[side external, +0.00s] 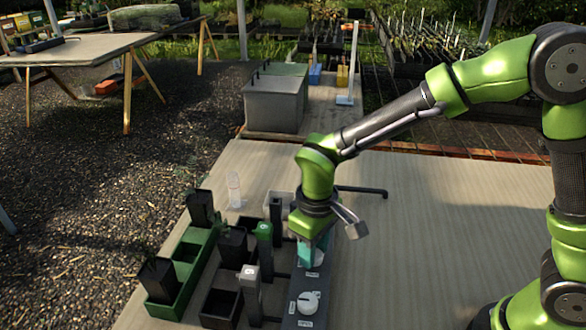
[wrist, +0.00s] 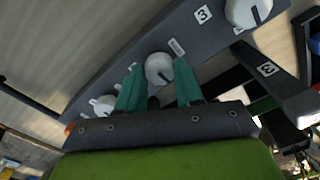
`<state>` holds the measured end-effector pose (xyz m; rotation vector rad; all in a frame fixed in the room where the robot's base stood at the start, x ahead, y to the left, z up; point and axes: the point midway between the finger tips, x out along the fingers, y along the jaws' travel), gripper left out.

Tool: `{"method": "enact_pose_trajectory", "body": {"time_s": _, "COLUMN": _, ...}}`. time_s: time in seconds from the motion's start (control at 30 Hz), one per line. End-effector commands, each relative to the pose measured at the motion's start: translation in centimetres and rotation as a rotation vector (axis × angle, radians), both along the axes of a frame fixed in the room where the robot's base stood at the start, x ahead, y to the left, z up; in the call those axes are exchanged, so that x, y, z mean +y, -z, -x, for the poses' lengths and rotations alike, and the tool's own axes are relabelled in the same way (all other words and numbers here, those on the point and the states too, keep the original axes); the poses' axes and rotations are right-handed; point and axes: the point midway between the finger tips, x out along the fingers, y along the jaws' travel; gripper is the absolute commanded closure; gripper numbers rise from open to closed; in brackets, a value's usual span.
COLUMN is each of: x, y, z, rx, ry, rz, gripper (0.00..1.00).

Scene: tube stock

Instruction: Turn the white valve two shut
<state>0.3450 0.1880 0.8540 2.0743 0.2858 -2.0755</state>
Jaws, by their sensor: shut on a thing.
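A dark grey panel (side external: 291,317) carries white round valves in a row. In the wrist view the middle white valve (wrist: 158,68) lies between the teal fingers of my gripper (wrist: 158,73), which is shut on it. Its number label is hidden, but it sits beside the valve (wrist: 247,12) labelled 3. Another white valve (wrist: 101,104) shows partly behind the left finger. In the side view my gripper (side external: 313,250) points down over the panel and mostly hides the held valve. The nearest valve (side external: 308,302) stands clear, with small white labels around it.
Left of the panel are a green tray (side external: 178,302) with black pots, dark square containers (side external: 220,308), and upright posts with green and grey tops (side external: 264,240). A clear tube (side external: 234,190) stands behind. A black bar (side external: 362,190) lies behind my gripper. The tabletop (side external: 430,240) on the right is clear.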

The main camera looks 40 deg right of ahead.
Motion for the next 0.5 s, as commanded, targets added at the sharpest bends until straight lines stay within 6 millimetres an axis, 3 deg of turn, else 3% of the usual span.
{"method": "enact_pose_trajectory", "body": {"time_s": 0.5, "x": 0.0, "y": -0.17, "z": 0.0, "rx": -0.001, "ry": 0.098, "rz": -0.001, "gripper": 0.95}}
